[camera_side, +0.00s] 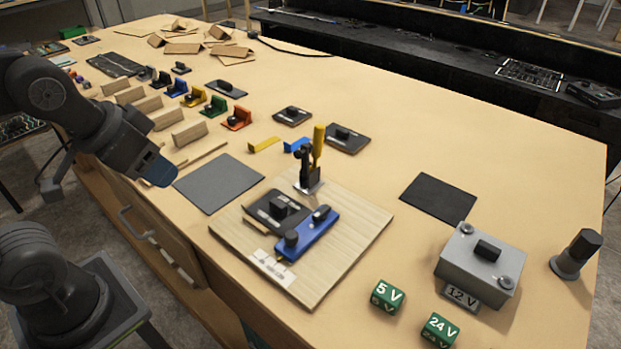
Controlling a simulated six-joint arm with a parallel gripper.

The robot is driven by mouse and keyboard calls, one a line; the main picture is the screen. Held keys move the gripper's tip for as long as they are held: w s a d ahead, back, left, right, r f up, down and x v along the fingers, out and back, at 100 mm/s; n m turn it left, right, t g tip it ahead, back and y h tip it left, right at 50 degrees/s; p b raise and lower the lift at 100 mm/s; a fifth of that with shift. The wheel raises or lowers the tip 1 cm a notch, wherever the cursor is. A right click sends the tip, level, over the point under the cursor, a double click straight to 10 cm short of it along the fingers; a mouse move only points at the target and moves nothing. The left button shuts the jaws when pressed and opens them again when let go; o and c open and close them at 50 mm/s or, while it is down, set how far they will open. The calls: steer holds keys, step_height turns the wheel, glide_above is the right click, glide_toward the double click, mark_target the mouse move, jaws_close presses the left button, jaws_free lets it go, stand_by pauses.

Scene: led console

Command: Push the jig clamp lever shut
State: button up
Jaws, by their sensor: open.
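The jig clamp (306,172) stands near the back corner of a light wooden jig board (350,232). Its lever (318,145) has a yellow handle and points upright. A black module (270,212) and a blue block with black knobs (318,232) lie side by side on the board, in front of the clamp. My gripper (50,188) is at the left, beyond the table's edge and well apart from the clamp. It is small and dark, partly hidden by my wrist, and I see nothing held in it.
A grey mat (218,184) lies left of the board, and a black mat (438,198) lies right. A grey 12 V box (480,262), green 5 V (387,297) and 24 V (440,329) blocks and a black post (576,254) stand at right. Coloured holders (237,118) line the back left.

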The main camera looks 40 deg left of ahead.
mark_target(313, 148)
steer(key=shift+c, duration=0.3)
